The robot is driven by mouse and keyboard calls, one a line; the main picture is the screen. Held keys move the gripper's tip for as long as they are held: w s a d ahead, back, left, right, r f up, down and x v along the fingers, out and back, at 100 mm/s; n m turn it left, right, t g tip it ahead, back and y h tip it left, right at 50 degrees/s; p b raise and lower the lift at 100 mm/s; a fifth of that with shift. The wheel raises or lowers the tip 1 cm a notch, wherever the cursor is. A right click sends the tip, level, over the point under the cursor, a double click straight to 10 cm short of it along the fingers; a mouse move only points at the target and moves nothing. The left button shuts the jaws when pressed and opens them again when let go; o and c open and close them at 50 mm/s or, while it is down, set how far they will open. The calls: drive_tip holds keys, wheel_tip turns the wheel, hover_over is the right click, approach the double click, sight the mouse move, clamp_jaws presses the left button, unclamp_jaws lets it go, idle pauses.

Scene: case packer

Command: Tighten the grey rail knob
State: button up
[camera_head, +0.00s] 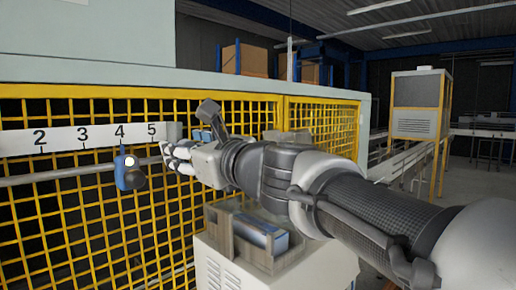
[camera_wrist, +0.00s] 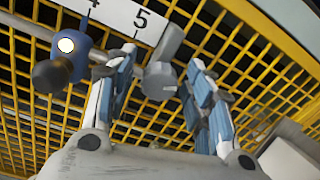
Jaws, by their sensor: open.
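A grey knob with a lever-like wing (camera_wrist: 160,80) shows in the wrist view, just past the number 5 on the scale. My gripper (camera_wrist: 163,60) is open, with one blue-padded finger on each side of this knob and gaps visible between. In the head view my gripper (camera_head: 168,157) is at the right end of the rail, close to the yellow mesh, and hides most of the knob. The rail (camera_head: 75,172) runs left below a white number scale (camera_head: 62,140). A blue clamp (camera_head: 121,170) with a dark round knob (camera_head: 135,179) sits on it near 4.
Yellow mesh guarding (camera_head: 80,235) stands right behind the rail. Below my arm, a wooden crate (camera_head: 235,250) holding a blue-topped item rests on a pale cabinet (camera_head: 215,268). A conveyor and a yellow-framed machine (camera_head: 418,105) are farther back at right.

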drive_tip(key=v, duration=1.2)
drive_tip(key=shift+d, duration=0.1)
drive_tip(key=s+d+m+p, duration=0.3)
drive_tip(key=m+p, duration=0.1)
drive_tip(key=p, duration=0.1)
drive_tip(key=x, duration=1.7)
drive_tip(key=shift+f, duration=0.1)
drive_tip(key=shift+c, duration=0.4)
